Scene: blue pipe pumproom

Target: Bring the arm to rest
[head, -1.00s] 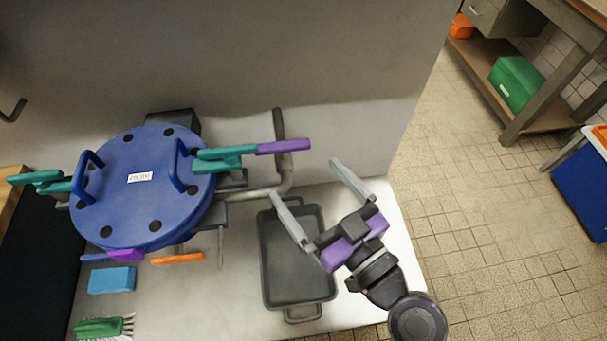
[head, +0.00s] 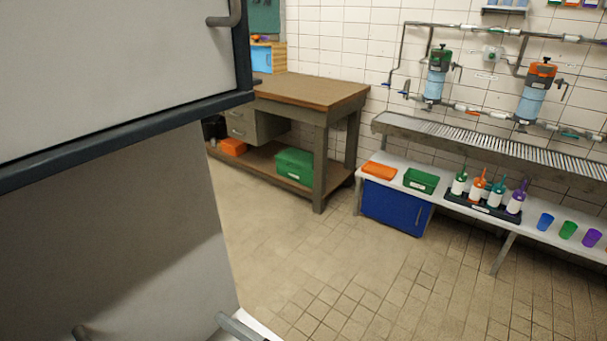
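A dark-edged cabinet (head: 110,70) fills the upper left. A wooden workbench (head: 310,90) with a green box (head: 294,168) stands at the back. A white bench (head: 455,205) with bottles and cups runs along the right wall. The tiled floor (head: 350,270) between is clear.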

